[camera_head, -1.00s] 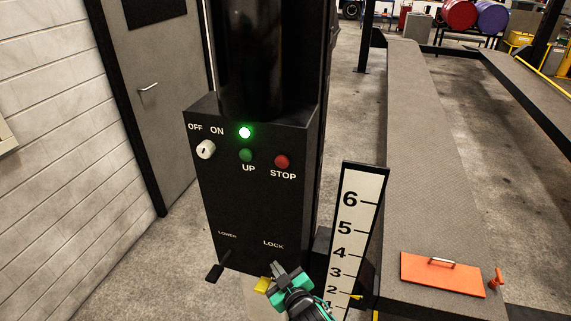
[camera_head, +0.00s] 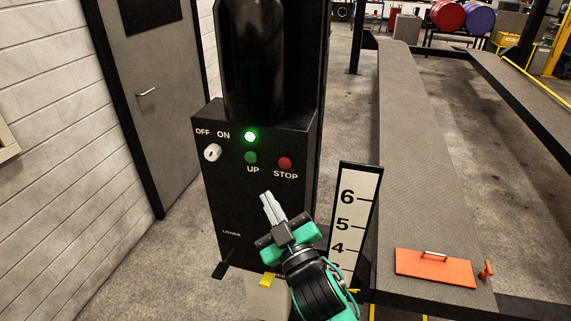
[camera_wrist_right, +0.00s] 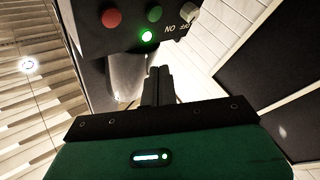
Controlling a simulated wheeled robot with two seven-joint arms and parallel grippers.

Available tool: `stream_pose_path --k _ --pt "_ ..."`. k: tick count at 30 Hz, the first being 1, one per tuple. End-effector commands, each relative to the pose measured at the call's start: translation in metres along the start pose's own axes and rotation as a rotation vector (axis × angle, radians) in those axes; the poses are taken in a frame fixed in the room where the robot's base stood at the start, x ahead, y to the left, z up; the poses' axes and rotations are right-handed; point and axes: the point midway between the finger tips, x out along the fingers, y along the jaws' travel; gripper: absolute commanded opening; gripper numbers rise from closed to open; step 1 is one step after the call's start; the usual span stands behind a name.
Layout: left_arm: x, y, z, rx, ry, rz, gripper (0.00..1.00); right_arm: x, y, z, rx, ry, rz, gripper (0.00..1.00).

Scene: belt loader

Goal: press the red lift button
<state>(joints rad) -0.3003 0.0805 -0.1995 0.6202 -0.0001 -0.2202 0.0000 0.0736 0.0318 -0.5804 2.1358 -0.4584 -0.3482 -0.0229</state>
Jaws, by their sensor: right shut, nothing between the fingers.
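The red button (camera_head: 285,162), labelled STOP, is on the front of the black control box (camera_head: 225,190), right of the green UP button (camera_head: 250,157). The red button also shows at the top left of the right wrist view (camera_wrist_right: 111,18). My right gripper (camera_head: 267,196) is shut and empty, its fingertips pointing up, below the buttons and a little left of the red one. It looks apart from the panel, and no button is covered. In the right wrist view the shut fingers (camera_wrist_right: 158,72) sit below the box. My left gripper is not in view.
A lit green lamp (camera_head: 250,136) and white OFF/ON knob (camera_head: 212,152) share the panel. A numbered scale (camera_head: 352,215) stands to the right. Beyond it is a ramp (camera_head: 420,160) with an orange plate (camera_head: 435,268).

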Motion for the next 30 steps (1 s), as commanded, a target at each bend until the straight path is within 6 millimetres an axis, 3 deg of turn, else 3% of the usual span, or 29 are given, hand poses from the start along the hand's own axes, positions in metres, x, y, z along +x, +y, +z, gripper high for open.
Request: stream_pose_path --k 11,30 --pt "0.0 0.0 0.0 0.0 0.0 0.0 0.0 0.003 0.002 0.003 -0.001 0.0 0.0 0.0" --pt "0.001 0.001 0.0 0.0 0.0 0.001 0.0 0.056 0.04 0.042 -0.001 -0.001 -0.001 0.0"
